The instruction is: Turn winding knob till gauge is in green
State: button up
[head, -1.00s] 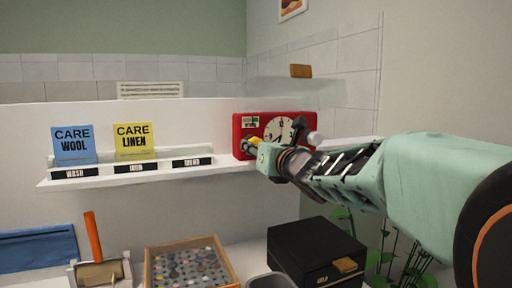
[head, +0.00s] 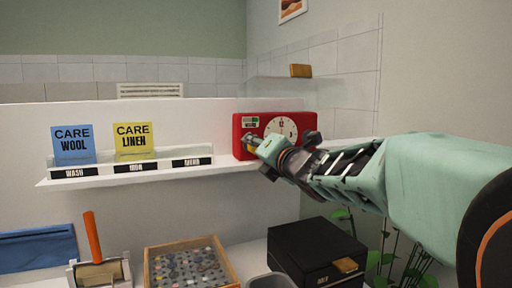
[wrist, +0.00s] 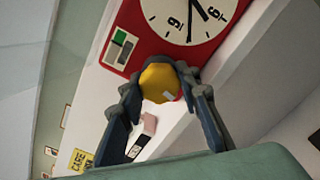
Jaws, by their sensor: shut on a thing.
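A red clock (head: 298,121) with a white dial stands at the right end of the white shelf; it also shows in the wrist view (wrist: 217,52). A small gauge window (wrist: 120,47) sits beside the dial, with a green part at one end and a pale part at the other. I cannot make out its pointer. The yellow winding knob (wrist: 160,82) is on the clock's front below the gauge, with a pale mark on its face. My gripper (wrist: 160,90) is shut on the knob, one finger on each side. In the head view my gripper (head: 260,145) partly hides the knob.
The shelf (head: 110,174) also holds a blue card (head: 73,144) and a yellow card (head: 135,141), left of the clock. Below are a tray of small round pieces (head: 150,266) and a black box (head: 318,247). A clear ledge with a brown block (head: 300,71) is above the clock.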

jog(key=m, duration=0.3)
jog(key=shift+r+m+p, duration=0.15)
jog(key=shift+m+p, duration=0.15)
jog(key=shift+m, duration=0.1)
jog(key=m+p, duration=0.1)
jog(key=m, duration=0.3)
jog(key=shift+m, duration=0.3)
jog(key=m+p, duration=0.2)
jog(key=m, duration=0.2)
jog(key=m+p, duration=0.1)
jog(key=m, duration=0.3)
jog(key=shift+r+p, duration=0.1)
jog(key=shift+p, duration=0.3)
jog(key=m+p, duration=0.2)
jog(key=m, duration=0.2)
jog(key=shift+m, duration=0.3)
jog(key=m+p, duration=0.2)
jog(key=m, duration=0.1)
jog(key=shift+m, duration=0.4)
jog(key=m+p, duration=0.2)
jog(key=m, duration=0.2)
jog(key=shift+m+p, duration=0.65)
jog(key=shift+m, duration=1.05)
